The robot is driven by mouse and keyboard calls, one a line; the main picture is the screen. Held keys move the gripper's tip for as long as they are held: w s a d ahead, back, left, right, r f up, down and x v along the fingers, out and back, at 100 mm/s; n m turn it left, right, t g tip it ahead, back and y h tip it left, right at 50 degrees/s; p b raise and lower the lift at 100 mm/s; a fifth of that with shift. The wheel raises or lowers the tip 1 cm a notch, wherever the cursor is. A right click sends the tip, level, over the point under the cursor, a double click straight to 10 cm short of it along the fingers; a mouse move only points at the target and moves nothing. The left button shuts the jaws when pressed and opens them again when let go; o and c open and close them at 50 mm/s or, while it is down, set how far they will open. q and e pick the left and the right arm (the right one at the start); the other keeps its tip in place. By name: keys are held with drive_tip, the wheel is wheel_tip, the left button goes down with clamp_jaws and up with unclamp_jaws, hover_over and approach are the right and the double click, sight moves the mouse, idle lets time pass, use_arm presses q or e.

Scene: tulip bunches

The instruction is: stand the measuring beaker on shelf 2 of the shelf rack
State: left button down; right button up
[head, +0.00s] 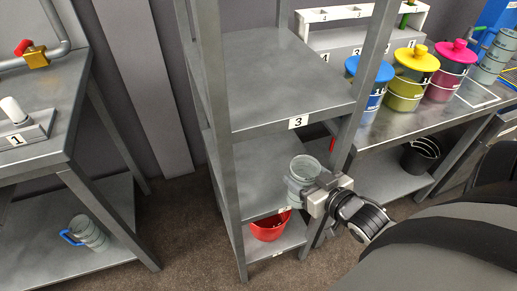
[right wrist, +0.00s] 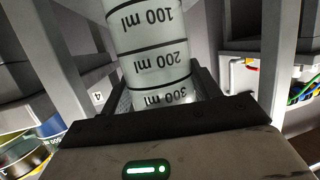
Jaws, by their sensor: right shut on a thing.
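The clear measuring beaker (head: 304,168) is upright, its round mouth facing up. In the right wrist view the beaker (right wrist: 150,45) shows black bands marked 100, 200 and 300 ml. My right gripper (head: 306,190) is shut on the beaker's side, and its jaws also show in the right wrist view (right wrist: 160,95). The grey shelf rack (head: 225,170) has a top visible shelf labelled 3 (head: 270,85). The beaker is at the right front of the shelf below it, shelf 2 (head: 245,185). I cannot tell if its base touches that shelf. My left gripper is not in view.
A red bowl (head: 268,230) sits on the rack's bottom shelf, below the beaker. A rack post (head: 345,140) stands close to my right gripper. Shelf 2 is clear to the left. A blue-handled jug (head: 90,233) is low on the left bench; lidded pots (head: 408,85) stand at right.

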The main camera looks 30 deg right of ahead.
drive_tip(key=r+b+x, duration=0.1)
drive_tip(key=x, duration=1.5)
drive_tip(key=shift+w+r+b, duration=0.2)
drive_tip(key=shift+w+b, duration=0.1)
drive_tip(key=shift+w, duration=0.1)
drive_tip(key=shift+f, duration=0.15)
drive_tip(key=o, duration=1.2)
